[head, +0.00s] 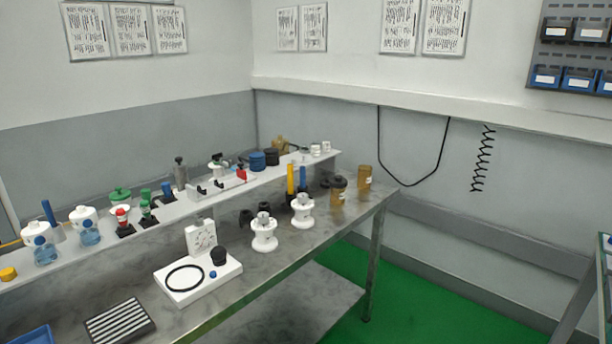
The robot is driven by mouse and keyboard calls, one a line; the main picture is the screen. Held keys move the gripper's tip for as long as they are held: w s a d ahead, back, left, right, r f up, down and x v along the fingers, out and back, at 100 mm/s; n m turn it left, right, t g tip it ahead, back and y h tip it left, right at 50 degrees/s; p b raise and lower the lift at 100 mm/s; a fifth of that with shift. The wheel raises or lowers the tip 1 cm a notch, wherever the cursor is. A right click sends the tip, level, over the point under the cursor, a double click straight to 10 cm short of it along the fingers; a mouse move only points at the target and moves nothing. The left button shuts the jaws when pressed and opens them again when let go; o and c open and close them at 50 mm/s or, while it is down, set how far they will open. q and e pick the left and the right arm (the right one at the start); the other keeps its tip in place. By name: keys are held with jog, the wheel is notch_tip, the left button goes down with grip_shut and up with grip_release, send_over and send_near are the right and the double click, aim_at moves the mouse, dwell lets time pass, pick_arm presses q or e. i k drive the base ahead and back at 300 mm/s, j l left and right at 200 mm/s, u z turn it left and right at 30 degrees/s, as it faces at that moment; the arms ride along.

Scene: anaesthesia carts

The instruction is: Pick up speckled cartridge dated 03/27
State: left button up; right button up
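No cartridge can be identified as the speckled one dated 03/27, since no date is readable at this distance. Two brown cylindrical containers stand near the right end of the metal bench: one with a dark top (338,190) and a taller one with a pale label (365,177). Whether either is speckled, I cannot tell. Two white spool-shaped parts, a nearer one (264,236) and a farther one (302,212), stand upright to their left. Neither of my grippers shows in the head view.
The metal bench (245,275) has a raised back shelf (165,212) crowded with bottles and fittings. A white device with a black ring (203,282), a striped black block (119,322) and a blue tray (31,336) occupy its front left. Green floor (420,300) is open at right.

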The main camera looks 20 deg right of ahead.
aim_at(315, 148)
jog(key=i+l+u, duration=0.1)
jog(key=l, duration=0.25)
jog(key=i+l, duration=0.25)
jog(key=i+l+u, duration=0.15)
jog(key=l, duration=0.35)
jog(key=i+l+u, duration=0.1)
jog(key=l, duration=0.25)
jog(key=i+l+u, duration=0.1)
jog(key=l, duration=0.3)
jog(key=i+l, duration=0.25)
jog(key=l, duration=0.15)
jog(key=i+l+u, duration=0.15)
jog(key=l, duration=0.25)
jog(key=l+u, duration=0.1)
jog(key=l, duration=0.35)
jog(key=l+u, duration=0.1)
jog(key=l, duration=0.85)
jog(key=k+l+u, duration=0.1)
jog(key=l, duration=0.9)
